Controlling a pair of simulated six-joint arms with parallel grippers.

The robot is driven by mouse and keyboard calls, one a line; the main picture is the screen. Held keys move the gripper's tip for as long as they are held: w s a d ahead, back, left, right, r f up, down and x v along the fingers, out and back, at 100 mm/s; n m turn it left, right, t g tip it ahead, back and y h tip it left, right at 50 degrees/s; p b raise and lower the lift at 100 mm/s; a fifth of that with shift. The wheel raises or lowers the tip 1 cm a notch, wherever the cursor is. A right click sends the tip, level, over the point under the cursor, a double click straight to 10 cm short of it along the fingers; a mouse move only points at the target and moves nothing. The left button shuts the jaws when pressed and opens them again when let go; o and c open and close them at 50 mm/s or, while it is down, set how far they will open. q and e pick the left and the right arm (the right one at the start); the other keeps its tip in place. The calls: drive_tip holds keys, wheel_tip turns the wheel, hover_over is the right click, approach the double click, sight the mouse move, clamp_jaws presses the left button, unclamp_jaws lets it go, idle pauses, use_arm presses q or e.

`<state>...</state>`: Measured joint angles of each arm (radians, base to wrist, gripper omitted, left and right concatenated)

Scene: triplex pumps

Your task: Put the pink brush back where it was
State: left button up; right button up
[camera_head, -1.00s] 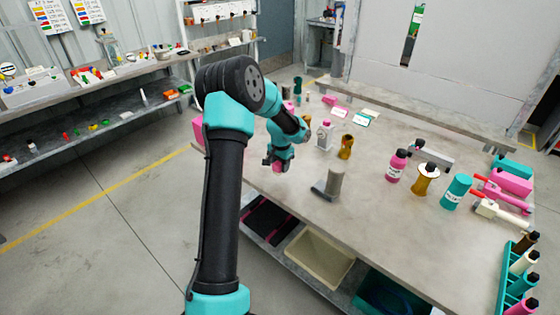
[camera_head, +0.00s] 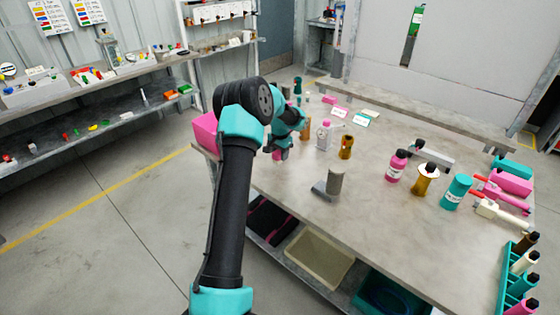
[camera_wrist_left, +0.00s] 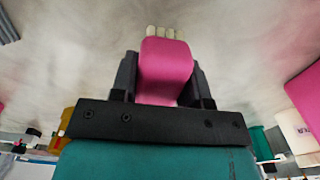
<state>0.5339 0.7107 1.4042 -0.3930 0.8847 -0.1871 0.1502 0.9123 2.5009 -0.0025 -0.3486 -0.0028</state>
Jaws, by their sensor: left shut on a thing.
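My left gripper (camera_head: 279,154) is over the left end of the table in the head view, and my arm hides part of that area. In the left wrist view the gripper (camera_wrist_left: 165,80) is shut on the pink brush (camera_wrist_left: 166,62), with a black finger on each side of its pink body. Pale bristle tufts (camera_wrist_left: 167,33) show at the brush's far end, over the grey tabletop. Whether the bristles touch the table I cannot tell. In the head view a small pink bit of the brush shows below the gripper. My right gripper is not in view.
A pink bin (camera_head: 205,131) stands at the table's left edge, close to my left arm. A grey cylinder on a flat base (camera_head: 333,184), a pink-capped bottle (camera_head: 324,134) and an amber piece (camera_head: 346,146) stand to the right. The tabletop (camera_head: 300,172) between is clear.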

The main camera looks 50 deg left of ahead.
use_arm(q)
drive_tip(key=shift+f, duration=1.8)
drive_tip(key=shift+f, duration=0.15)
drive_tip(key=o, duration=0.9)
wheel_tip(320, 180, up, 12)
drive_tip(key=shift+r, duration=0.2)
